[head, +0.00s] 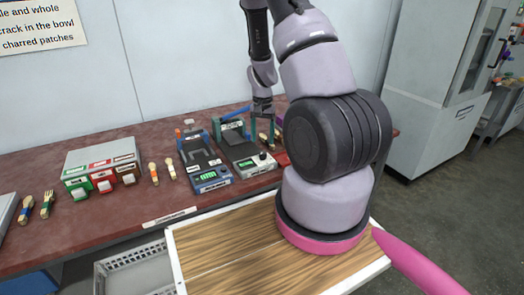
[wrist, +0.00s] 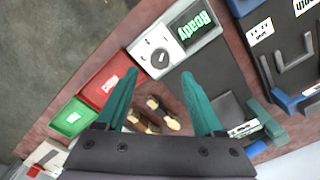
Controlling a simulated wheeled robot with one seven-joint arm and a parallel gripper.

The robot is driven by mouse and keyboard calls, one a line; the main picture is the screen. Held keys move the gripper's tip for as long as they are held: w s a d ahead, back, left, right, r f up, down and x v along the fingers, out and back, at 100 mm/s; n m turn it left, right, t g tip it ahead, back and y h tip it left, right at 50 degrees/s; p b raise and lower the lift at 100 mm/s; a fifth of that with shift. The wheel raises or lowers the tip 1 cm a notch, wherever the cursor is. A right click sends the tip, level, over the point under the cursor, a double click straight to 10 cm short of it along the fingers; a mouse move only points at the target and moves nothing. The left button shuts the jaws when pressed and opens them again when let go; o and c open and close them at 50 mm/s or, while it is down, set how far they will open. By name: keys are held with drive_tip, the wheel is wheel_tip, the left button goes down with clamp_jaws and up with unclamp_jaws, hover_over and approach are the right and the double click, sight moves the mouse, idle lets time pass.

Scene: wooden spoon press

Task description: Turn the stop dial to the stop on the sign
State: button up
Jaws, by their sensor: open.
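The stop dial appears to be the round grey knob (wrist: 160,58) on the pale front panel of the grey press (wrist: 140,47), beside a green display reading "Ready" (wrist: 193,27). In the head view the grey press (head: 240,152) stands at the right of the table, with a small dark knob (head: 263,156) on its front. My gripper (wrist: 158,73) is open, its teal fingers spread and nothing held between them; the dial shows just beyond the fingertips. In the head view my gripper (head: 262,112) is above the press's far right side. The dial's markings are too small to read.
A blue machine (head: 203,163) stands left of the press. Wooden spoons (wrist: 158,112) lie beneath my gripper, near red (wrist: 103,83) and green (wrist: 73,117) bins. A wall sign (head: 40,22), partly cut off, mentions cracks and charred patches. Labelled boxes (head: 100,163) stand further left.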

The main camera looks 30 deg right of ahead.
sight(263, 152)
wheel_tip(263, 152, down, 6)
drive_tip(key=shift+f, duration=0.2)
drive_tip(key=shift+c, duration=0.3)
clamp_jaws()
drive_tip(key=shift+n, duration=0.3)
drive_tip(key=n, duration=0.5)
drive_tip(key=shift+n, duration=0.3)
drive_tip(key=n, duration=0.5)
drive_tip(key=shift+n, duration=0.4)
